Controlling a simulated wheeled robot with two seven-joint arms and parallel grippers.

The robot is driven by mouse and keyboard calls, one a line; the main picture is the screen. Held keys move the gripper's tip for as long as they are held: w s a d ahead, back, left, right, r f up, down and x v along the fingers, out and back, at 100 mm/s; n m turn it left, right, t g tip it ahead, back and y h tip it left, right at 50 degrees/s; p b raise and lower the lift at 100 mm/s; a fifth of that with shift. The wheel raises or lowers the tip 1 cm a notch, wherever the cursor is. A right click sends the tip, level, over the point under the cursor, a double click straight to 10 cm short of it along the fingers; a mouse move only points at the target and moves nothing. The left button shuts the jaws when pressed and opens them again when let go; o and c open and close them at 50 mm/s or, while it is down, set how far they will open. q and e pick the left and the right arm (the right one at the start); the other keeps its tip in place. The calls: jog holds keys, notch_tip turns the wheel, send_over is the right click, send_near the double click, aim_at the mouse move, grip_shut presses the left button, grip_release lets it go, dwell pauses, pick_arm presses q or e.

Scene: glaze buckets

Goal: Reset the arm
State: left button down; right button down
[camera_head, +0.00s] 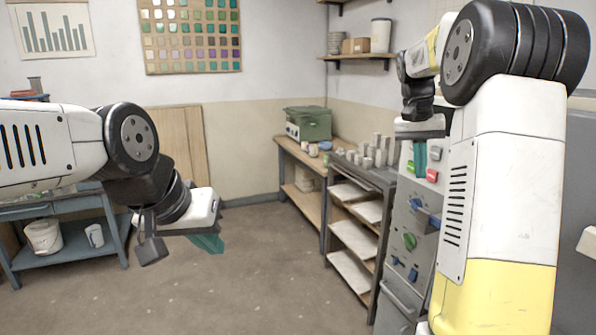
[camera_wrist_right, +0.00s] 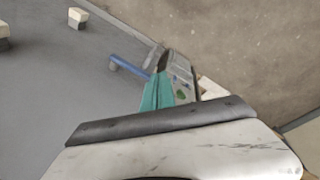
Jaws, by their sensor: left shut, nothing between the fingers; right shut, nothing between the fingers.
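My left arm comes in from the left in the head view. Its gripper (camera_head: 208,243) has teal fingers, is shut and empty, and hangs over open floor. My right arm is raised at the right side of the head view and is bent at the top. Its gripper (camera_head: 420,156) points down with teal fingers, shut and empty, in front of a grey control panel (camera_head: 402,258). I cannot tell whether it touches the panel. The right fingers (camera_wrist_right: 158,93) also show in the right wrist view, together and holding nothing.
A blue table (camera_head: 70,257) at the left bears a white bucket (camera_head: 43,237) on its lower shelf. A wooden bench with a green box (camera_head: 309,123) and a rack with shelves (camera_head: 355,239) stand beyond the panel. The floor (camera_head: 262,290) in the middle is clear.

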jog(key=s+a+f+n+t+y, duration=0.2)
jog(key=s+a, duration=0.6)
jog(key=s, duration=0.4)
jog(key=s+a+f+n+t+y, duration=0.2)
jog(key=s+a, duration=0.6)
jog(key=s, duration=0.4)
jog(key=shift+s+a+f+n+t, duration=0.2)
jog(key=shift+s+n+t, duration=0.1)
jog(key=shift+n+t, duration=0.55)
